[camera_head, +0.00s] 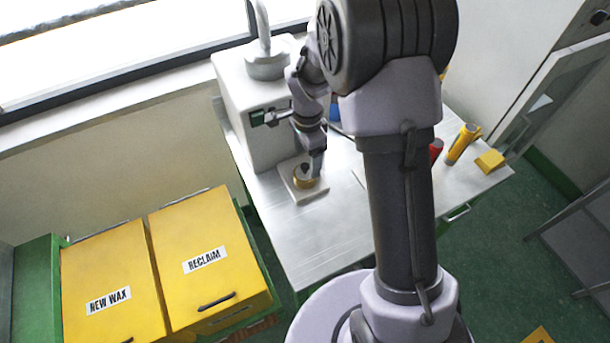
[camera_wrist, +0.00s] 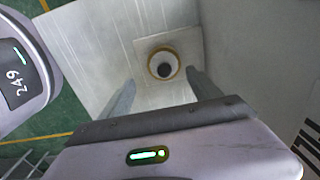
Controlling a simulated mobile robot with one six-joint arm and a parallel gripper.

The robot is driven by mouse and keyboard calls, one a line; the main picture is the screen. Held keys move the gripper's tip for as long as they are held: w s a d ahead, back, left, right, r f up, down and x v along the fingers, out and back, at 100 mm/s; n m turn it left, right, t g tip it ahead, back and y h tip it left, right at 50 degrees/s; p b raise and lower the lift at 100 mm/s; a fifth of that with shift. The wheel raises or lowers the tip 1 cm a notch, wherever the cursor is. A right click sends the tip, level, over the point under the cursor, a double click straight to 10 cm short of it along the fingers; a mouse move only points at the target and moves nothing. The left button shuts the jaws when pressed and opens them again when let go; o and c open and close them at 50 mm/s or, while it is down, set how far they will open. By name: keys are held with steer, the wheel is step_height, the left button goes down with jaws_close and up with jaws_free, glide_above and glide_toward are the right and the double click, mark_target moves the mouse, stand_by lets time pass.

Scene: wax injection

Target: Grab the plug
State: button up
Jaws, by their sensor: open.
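A round brass-rimmed piece (camera_head: 299,183) sits on a pale square plate (camera_head: 312,194) on the metal table. In the wrist view the brass rim (camera_wrist: 151,66) surrounds a pale inside with a dark round centre (camera_wrist: 165,70); I cannot tell whether this centre is the plug or a hole. The square plate (camera_wrist: 145,45) shows around it. My gripper (camera_wrist: 161,84) is open and empty, with one finger to each side of the brass piece in that view. In the head view my gripper (camera_head: 317,166) is close to the piece and partly covers it; the exact gap is unclear.
A white machine (camera_head: 240,105) stands directly behind the plate. Red (camera_head: 436,151) and yellow (camera_head: 459,146) cylinders and a yellow block (camera_head: 490,161) are on the table's right. Yellow bins marked RECLAIM (camera_head: 190,235) and NEW WAX (camera_head: 105,270) stand left. The table's front (camera_head: 315,240) is clear.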

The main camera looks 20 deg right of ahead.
mark_target(305, 165)
steer(key=f, duration=0.1)
steer(key=f+b, duration=0.1)
steer(key=f, duration=0.1)
steer(key=w+f, duration=0.1)
steer(key=f, duration=0.1)
steer(key=shift+a, duration=0.2)
steer(key=shift+s, duration=0.1)
steer(key=shift+c, duration=1)
steer(key=shift+r, duration=0.1)
steer(key=c, duration=1.3)
